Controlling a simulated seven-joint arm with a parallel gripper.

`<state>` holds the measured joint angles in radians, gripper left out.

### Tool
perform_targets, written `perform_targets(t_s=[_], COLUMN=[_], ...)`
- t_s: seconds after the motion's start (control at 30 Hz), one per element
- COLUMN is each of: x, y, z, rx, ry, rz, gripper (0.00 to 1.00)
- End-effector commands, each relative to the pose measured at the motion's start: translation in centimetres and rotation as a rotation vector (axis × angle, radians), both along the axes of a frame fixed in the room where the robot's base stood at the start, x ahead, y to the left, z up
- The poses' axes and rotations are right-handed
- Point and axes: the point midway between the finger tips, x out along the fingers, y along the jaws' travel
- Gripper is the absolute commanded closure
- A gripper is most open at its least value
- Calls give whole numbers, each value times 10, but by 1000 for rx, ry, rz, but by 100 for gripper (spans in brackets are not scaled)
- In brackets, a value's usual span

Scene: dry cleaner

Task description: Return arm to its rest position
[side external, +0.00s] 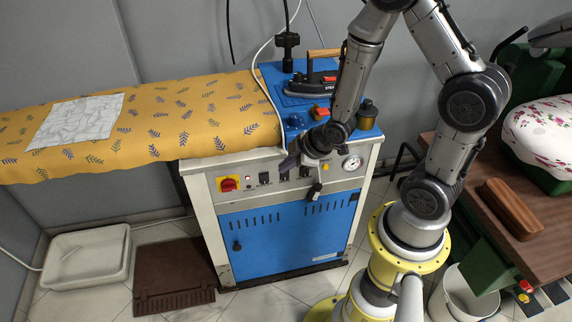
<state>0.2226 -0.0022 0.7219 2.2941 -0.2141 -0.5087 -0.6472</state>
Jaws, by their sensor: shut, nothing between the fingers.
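My arm rises from its yellow base at the lower right, bends high at the top of the side view, and reaches down to the front of the blue ironing machine (280,235). My gripper (289,164) hangs at the machine's top front edge, by its control panel. It is small and dark in this view; its fingers are shut with nothing held. I cannot tell whether it touches the panel.
A steam iron (312,83) stands on the machine's top beside a dark canister (367,113). A yellow patterned ironing board (200,115) with a white cloth (78,121) extends left. A wooden table (490,205) with a brush (511,208) stands right. A bucket (460,295) is near my base.

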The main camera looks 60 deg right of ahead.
Motion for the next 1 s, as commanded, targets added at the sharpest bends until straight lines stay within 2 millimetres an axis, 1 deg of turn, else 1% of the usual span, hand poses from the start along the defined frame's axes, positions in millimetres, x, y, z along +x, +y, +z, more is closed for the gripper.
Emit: perform_targets(t_s=[0.33,0.37,0.43,0.47,0.53,0.57,0.6,0.67,0.7,0.77,0.8,0.87,0.9,0.97,1.0], x=[1,3,13,19,34,39,43,42,37,24,13,-7,-21,-43,-58], y=[2,3,5,6,10,12,15,20,23,28,31,35,37,40,42], z=[2,5,21,32,66,85,112,151,173,204,221,240,250,260,264], rx=[-1,-3,-13,-18,-35,-42,-48,-42,-28,4,30,74,106,155,189], ry=[-5,-14,-60,-89,-173,-210,-255,-301,-319,-334,-335,-328,-316,-290,-267], rz=[7,11,24,29,44,49,48,32,12,-24,-53,-98,-129,-176,-209], gripper=[100,100,100,100,100,100,100,100,100,100,100,100,100,100,100])
